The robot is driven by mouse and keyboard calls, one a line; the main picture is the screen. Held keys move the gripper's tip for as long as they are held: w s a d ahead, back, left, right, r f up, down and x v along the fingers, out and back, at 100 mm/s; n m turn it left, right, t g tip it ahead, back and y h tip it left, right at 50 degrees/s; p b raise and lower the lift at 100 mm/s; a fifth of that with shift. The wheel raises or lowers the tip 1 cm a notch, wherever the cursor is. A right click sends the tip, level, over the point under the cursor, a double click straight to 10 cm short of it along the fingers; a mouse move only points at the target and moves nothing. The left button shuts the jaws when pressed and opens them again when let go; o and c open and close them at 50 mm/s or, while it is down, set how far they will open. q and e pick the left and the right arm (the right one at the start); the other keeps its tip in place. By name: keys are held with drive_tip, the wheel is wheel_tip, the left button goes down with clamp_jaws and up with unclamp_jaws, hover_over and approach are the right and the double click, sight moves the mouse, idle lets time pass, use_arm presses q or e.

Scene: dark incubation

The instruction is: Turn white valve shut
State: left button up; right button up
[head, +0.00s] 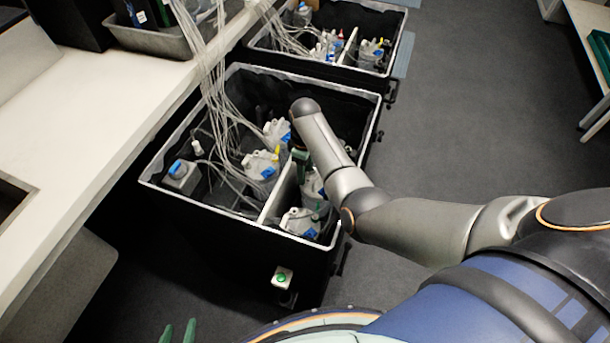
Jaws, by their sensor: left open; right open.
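An open black bin (220,242) with a pale rim stands on the floor. It holds several whitish bottle-like units with blue parts, including one at the left (181,175), one in the middle (261,165) and one near the front (300,222). A small white fitting (197,148) shows near the left wall; I cannot tell which part is the white valve. My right gripper (301,168) is open and points down into the bin beside the middle divider; its tips are partly hidden. My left gripper (178,334) is open at the bottom edge, apart from the bin.
Bundled clear tubes (212,90) run from above into the bin. A white bench (85,115) lies along the left. A second black bin (330,68) stands behind. A box with a green button (282,277) is on the bin's front. Floor (470,110) at right is clear.

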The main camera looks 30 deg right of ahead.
drive_tip(key=shift+f, duration=0.85)
drive_tip(key=shift+c, duration=0.3)
clamp_jaws()
